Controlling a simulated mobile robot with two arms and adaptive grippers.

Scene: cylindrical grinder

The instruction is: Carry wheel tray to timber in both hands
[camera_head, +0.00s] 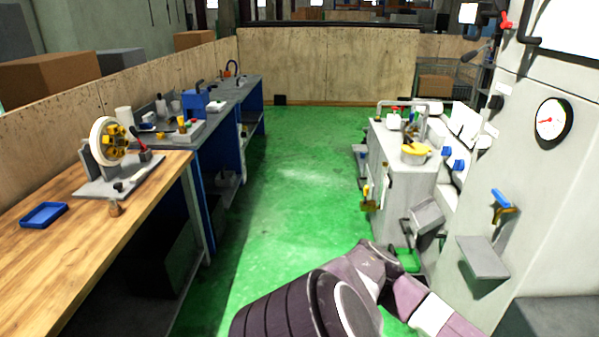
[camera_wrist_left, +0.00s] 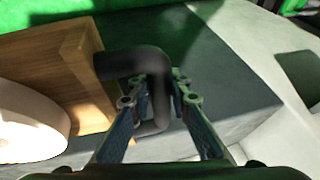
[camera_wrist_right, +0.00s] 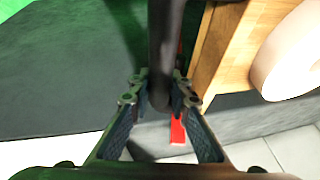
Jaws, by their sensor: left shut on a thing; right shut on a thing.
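In the left wrist view, my left gripper (camera_wrist_left: 158,92) is shut on a dark bent handle (camera_wrist_left: 132,62) fixed to the end of the wooden wheel tray (camera_wrist_left: 85,52). A thick white wheel (camera_wrist_left: 28,127) lies at the tray. In the right wrist view, my right gripper (camera_wrist_right: 160,90) is shut on the other dark handle (camera_wrist_right: 165,35); the tray (camera_wrist_right: 232,48) and a pale wheel (camera_wrist_right: 288,55) show beside it. The tray and both grippers are out of the head view. A timber-topped bench (camera_head: 85,240) stands at the left there.
On the timber top are a wheel stand (camera_head: 100,188) and a blue tray (camera_head: 44,215); its front part is bare. A blue bench (camera_head: 190,165) continues behind it. The green floor (camera_head: 300,190) between benches and the grey machine (camera_head: 400,170) is clear. A red strip (camera_wrist_right: 177,133) shows below my right gripper.

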